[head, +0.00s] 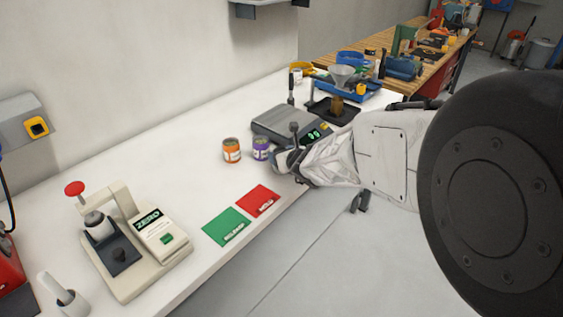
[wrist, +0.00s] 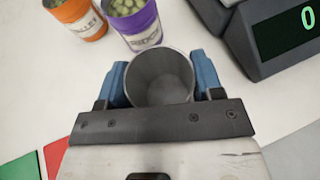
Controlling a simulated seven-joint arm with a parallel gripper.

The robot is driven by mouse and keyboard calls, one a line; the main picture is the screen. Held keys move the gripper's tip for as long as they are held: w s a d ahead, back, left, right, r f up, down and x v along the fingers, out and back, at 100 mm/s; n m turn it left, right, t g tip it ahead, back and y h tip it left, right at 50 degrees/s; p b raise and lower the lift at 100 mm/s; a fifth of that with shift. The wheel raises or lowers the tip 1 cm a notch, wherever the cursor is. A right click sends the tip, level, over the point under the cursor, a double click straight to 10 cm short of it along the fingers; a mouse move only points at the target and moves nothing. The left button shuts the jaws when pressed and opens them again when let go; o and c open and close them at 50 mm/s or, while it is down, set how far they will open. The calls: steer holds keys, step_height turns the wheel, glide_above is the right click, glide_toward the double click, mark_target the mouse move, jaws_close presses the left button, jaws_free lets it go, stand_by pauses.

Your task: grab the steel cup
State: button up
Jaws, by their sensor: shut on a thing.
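The steel cup (wrist: 160,78) is a grey, open-topped cylinder, and its inside looks empty in the wrist view. My gripper (wrist: 162,85) has its two blue fingers on the left and right sides of the cup, shut on it. In the head view my gripper (head: 283,160) is above the white bench, just right of the purple tin. The cup is mostly hidden by my gripper and arm there. I cannot tell whether the cup touches the bench.
A purple tin (wrist: 139,27) and an orange tin (wrist: 77,19) stand close beyond the cup. A digital scale (head: 290,125) stands behind. Green (head: 226,227) and red (head: 258,200) cards lie in front on the bench (head: 190,150). A beige press-like device (head: 135,245) is at left.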

steer(key=shift+r, duration=0.1)
steer(key=shift+r, duration=0.45)
step_height(320, 180, up, 3)
steer(key=shift+f, duration=0.15)
steer(key=s+d+r, duration=0.1)
steer(key=s+d, duration=0.1)
steer(key=s, duration=1.3)
steer(key=shift+s+d, duration=0.2)
steer(key=shift+s, duration=0.2)
steer(key=shift+r, duration=0.1)
steer(key=shift+w, duration=0.1)
